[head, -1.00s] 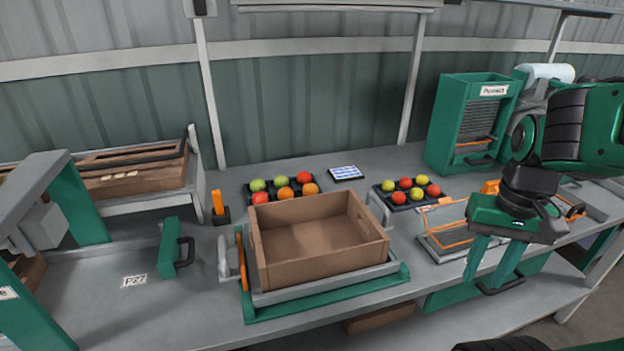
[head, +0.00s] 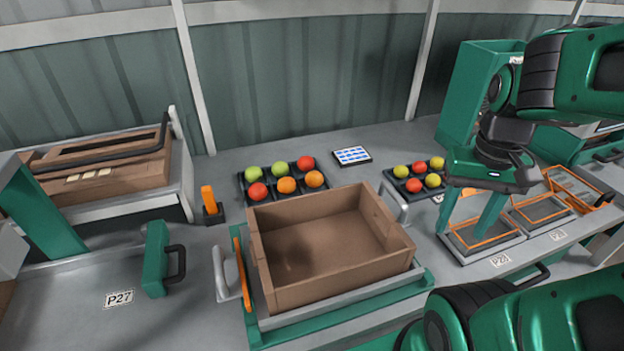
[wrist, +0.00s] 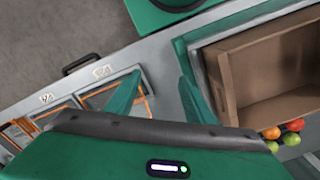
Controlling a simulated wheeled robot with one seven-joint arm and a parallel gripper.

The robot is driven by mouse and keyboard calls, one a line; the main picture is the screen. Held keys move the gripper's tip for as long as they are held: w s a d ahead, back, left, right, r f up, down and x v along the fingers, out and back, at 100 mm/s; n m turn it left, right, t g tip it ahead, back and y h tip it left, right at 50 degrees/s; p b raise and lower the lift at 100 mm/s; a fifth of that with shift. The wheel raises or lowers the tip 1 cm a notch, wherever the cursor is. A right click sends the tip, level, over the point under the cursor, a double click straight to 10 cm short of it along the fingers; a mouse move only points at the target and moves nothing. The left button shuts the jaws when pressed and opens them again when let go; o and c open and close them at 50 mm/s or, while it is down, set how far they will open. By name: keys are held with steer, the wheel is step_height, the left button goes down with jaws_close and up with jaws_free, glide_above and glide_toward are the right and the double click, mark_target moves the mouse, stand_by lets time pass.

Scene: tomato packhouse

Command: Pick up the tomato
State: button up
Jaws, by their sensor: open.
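Several tomatoes, green, red and orange, sit in a black tray (head: 243,195) behind the wooden crate. A red tomato (head: 257,191) is at its front left, and another red tomato (head: 305,162) at its back right. A second black tray (head: 391,177) holds red and yellow tomatoes, such as a red tomato (head: 414,186), left of my gripper. My gripper (head: 466,238) is open and empty, pointing down above the orange-framed trays at the right. In the wrist view its fingers (wrist: 155,95) are apart with nothing between them. Tomatoes (wrist: 291,139) show at that view's right edge.
An empty wooden crate (head: 331,291) stands on a green and grey base at the bench's front middle. Orange-edged trays (head: 484,231) lie below my gripper. A blue-and-white card (head: 352,155) lies between the tomato trays.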

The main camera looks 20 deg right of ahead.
steer(key=r, duration=0.1)
steer(key=n, duration=2.4)
glide_toward(314, 173)
steer(key=shift+s+a+f, duration=0.1)
steer(key=shift+s, duration=0.05)
step_height(314, 173, down, 10)
steer(key=shift+r, duration=0.1)
steer(key=shift+c, duration=0.3)
steer(key=c, duration=0.5)
